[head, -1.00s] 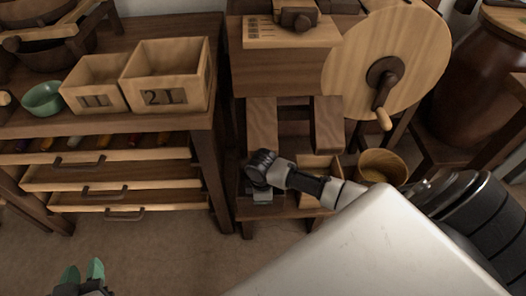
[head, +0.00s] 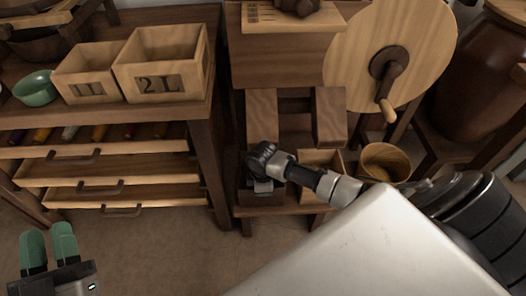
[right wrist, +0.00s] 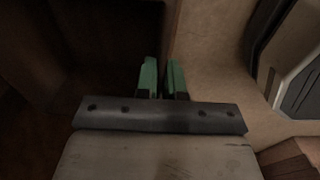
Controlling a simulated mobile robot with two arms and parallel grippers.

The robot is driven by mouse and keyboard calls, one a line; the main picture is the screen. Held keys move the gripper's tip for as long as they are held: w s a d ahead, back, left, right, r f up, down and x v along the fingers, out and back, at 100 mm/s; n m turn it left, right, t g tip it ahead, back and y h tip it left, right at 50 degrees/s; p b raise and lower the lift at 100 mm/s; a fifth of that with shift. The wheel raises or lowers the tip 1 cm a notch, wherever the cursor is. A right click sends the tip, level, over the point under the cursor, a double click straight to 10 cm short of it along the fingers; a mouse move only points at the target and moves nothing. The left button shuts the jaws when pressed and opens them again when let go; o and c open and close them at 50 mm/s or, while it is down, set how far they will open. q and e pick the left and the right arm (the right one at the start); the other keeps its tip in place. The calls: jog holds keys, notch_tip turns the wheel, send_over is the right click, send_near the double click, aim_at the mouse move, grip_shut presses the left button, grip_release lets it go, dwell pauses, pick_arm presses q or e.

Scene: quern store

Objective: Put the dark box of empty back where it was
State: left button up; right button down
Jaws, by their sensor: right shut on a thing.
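The dark box (head: 258,199) is on the low shelf under the quern, left of a pale box (head: 322,157). My right gripper (head: 262,186) comes down over it, hiding much of it. In the right wrist view my right gripper (right wrist: 164,80) has its green fingers on either side of a thin upright wall of the dark box (right wrist: 100,50), and is shut on it. The dark interior shows no clear contents. My left gripper (head: 49,243) is low at the left over the floor, its green fingers apart, empty.
A bench with numbered boxes (head: 163,84), a green bowl (head: 36,92) and pulled-out drawers (head: 115,172) stands at left. A round wooden bucket (head: 385,164) is right of the pale box. The crank wheel (head: 425,50) is above. Floor (head: 150,240) in front is clear.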

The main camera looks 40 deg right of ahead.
jog(key=shift+f, duration=0.1)
jog(key=c, duration=1.2)
grip_release()
jog(key=shift+c, duration=0.2)
